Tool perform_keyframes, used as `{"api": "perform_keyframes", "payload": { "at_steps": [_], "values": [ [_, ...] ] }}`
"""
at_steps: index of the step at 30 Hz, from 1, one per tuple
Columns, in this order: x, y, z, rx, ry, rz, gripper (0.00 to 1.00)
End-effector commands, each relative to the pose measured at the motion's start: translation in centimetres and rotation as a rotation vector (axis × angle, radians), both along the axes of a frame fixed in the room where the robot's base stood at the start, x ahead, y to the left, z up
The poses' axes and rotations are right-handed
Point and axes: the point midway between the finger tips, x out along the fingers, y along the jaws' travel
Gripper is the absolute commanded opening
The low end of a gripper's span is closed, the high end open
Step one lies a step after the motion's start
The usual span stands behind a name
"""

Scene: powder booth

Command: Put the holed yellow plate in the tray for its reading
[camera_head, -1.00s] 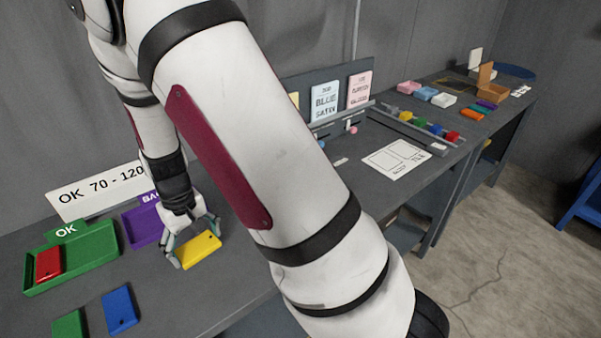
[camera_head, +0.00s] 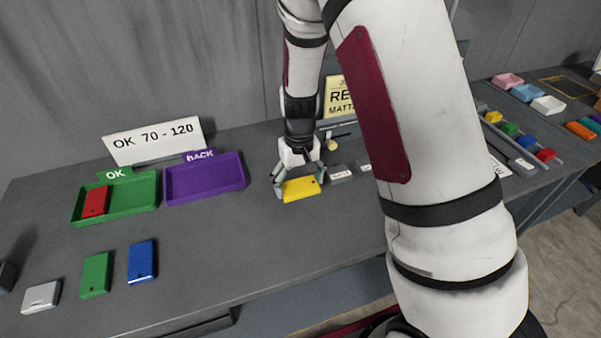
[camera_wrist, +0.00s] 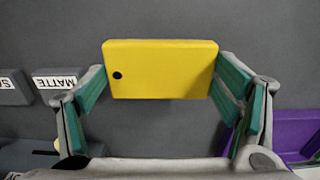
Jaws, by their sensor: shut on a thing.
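The yellow plate (camera_head: 301,190) has one small dark hole near one end. My gripper (camera_head: 298,183) is shut on it, with a finger at each short end, as the wrist view shows around the plate (camera_wrist: 165,70). I cannot tell whether the plate touches the table. It is right of the purple tray marked BACK (camera_head: 207,197), which looks empty. The green tray marked OK (camera_head: 143,209) stands left of that and holds a red plate (camera_head: 95,202). A sign behind them (camera_head: 155,142) reads OK 70 - 120.
A blue plate (camera_head: 142,261), a green plate (camera_head: 95,275) and a light grey block (camera_head: 41,297) lie in front of the trays. Grey labelled blocks (camera_head: 340,174) sit just right of my gripper; one (camera_wrist: 60,82) reads MATTE. The table front of the purple tray is clear.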

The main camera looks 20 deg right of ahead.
Motion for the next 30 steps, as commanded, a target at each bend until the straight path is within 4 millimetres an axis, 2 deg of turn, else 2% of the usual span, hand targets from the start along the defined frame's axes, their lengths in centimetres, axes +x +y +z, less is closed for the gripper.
{"api": "perform_keyframes", "payload": {
  "at_steps": [3, 6, 15, 22, 30],
  "values": [
    [2.8, -0.9, -0.3, -0.002, -0.001, -0.002, 0.49],
    [4.5, -1.3, -0.4, -0.001, -0.001, -0.001, 0.49],
    [7.0, -2.0, -0.8, -0.001, 0.0, -0.001, 0.49],
    [6.6, -2.0, -3.7, -0.001, 0.002, -0.002, 0.49],
    [6.7, -1.9, -4.1, 0.0, -0.001, -0.001, 0.49]
  ]
}}
